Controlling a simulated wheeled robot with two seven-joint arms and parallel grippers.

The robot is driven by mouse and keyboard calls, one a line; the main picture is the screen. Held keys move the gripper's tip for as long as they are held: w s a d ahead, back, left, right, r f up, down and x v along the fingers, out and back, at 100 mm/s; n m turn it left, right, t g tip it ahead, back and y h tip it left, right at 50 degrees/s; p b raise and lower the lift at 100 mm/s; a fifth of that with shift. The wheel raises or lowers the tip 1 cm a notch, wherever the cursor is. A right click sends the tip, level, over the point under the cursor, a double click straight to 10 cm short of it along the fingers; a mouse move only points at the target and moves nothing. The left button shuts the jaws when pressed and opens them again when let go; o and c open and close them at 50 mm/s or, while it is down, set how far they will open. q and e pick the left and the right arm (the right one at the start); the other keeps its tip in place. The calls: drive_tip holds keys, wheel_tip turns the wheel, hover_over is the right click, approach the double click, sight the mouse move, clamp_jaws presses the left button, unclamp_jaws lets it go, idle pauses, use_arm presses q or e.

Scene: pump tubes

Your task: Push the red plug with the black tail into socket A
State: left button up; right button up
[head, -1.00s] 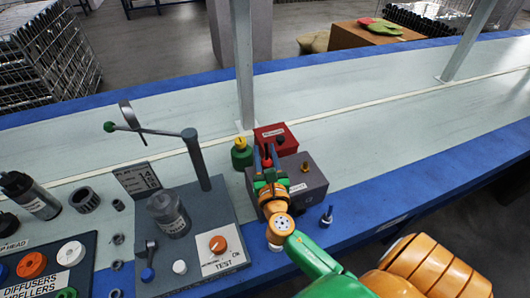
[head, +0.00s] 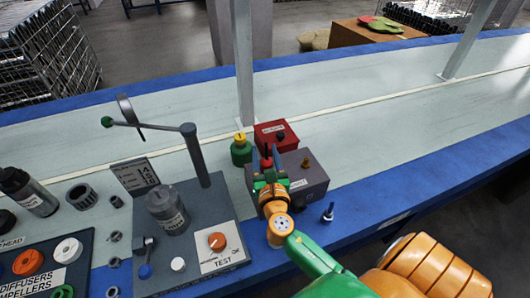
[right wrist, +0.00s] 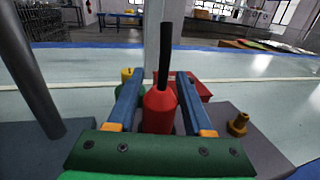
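The red plug (right wrist: 159,112) stands upright between the two blue fingers of my right gripper (right wrist: 159,75), its black tail (right wrist: 165,55) pointing up. No socket letter is readable. My left gripper is out of view.
A red box (head: 270,128) and a green-yellow plug (head: 240,150) stand just behind. A brass fitting (head: 306,163) rises from the grey box. A dark pin (head: 328,212) stands to the right. The test stand (head: 215,200) is close on the left.

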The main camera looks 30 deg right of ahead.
sight(268, 167)
drive_tip(key=shift+o, duration=1.1)
drive_tip(key=shift+w, duration=0.1)
drive_tip(key=v, duration=0.7)
